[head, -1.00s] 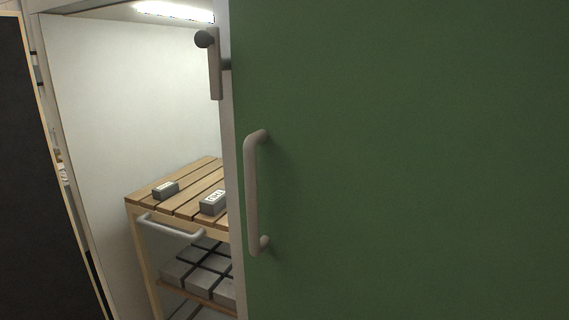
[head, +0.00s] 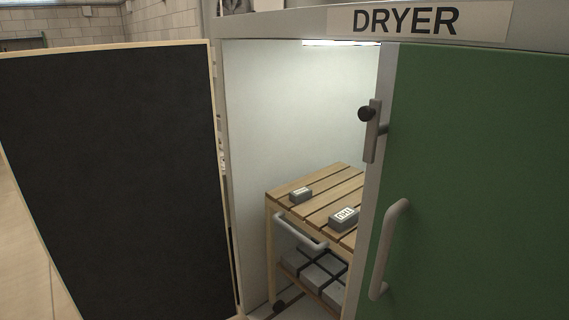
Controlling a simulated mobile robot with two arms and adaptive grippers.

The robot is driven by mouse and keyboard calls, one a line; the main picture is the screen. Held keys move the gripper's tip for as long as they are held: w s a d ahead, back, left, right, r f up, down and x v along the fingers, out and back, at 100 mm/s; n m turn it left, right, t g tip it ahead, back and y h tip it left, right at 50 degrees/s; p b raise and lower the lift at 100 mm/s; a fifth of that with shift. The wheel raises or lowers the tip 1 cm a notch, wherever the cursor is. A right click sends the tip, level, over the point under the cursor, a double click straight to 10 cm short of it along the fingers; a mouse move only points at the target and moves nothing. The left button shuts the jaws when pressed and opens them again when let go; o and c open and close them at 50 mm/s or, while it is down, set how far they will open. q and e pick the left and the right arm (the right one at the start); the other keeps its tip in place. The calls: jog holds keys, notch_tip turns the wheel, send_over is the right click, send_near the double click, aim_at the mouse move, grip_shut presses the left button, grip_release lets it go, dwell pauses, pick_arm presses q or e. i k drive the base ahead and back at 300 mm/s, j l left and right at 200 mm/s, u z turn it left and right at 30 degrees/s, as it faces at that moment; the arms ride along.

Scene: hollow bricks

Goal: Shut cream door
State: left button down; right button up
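The cream door (head: 110,170) stands wide open at the left of the dryer. Its dark inner face is toward me, with a thin cream edge along its top and hinge side. The green door (head: 480,190) covers the right of the dryer front, with a pale bar handle (head: 390,250) and a latch (head: 372,130) with a dark knob at its left edge. Neither of my grippers is in view. The cream door's outer face is hidden.
The open part of the dryer shows a slatted wooden cart (head: 325,200) with grey bricks (head: 344,217) on top and more below. The DRYER sign (head: 420,19) is above. Tiled floor (head: 22,250) shows at far left.

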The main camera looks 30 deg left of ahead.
aim_at(109, 152)
jog(key=j, duration=0.55)
jog(key=k+j+z, duration=0.15)
jog(key=j, duration=0.95)
jog(key=j+z, duration=0.15)
jog(key=j, duration=0.3)
jog(key=k+j+z, duration=0.15)
jog(key=j, duration=0.3)
jog(key=j+z, duration=0.15)
jog(key=j, duration=0.25)
jog(key=k+j+z, duration=0.1)
jog(key=j, duration=0.35)
jog(key=k+j+z, duration=0.15)
jog(key=j, duration=0.25)
jog(key=k+j+z, duration=0.15)
jog(key=j, duration=0.25)
jog(key=k+j+z, duration=0.3)
jog(key=k+j, duration=0.15)
jog(key=j, duration=0.25)
jog(key=j+z, duration=0.1)
jog(key=j, duration=0.45)
jog(key=j+z, duration=0.15)
jog(key=j, duration=0.45)
jog(key=k+j+z, duration=0.1)
jog(key=j, duration=0.45)
jog(key=k+j+z, duration=0.1)
jog(key=j, duration=0.45)
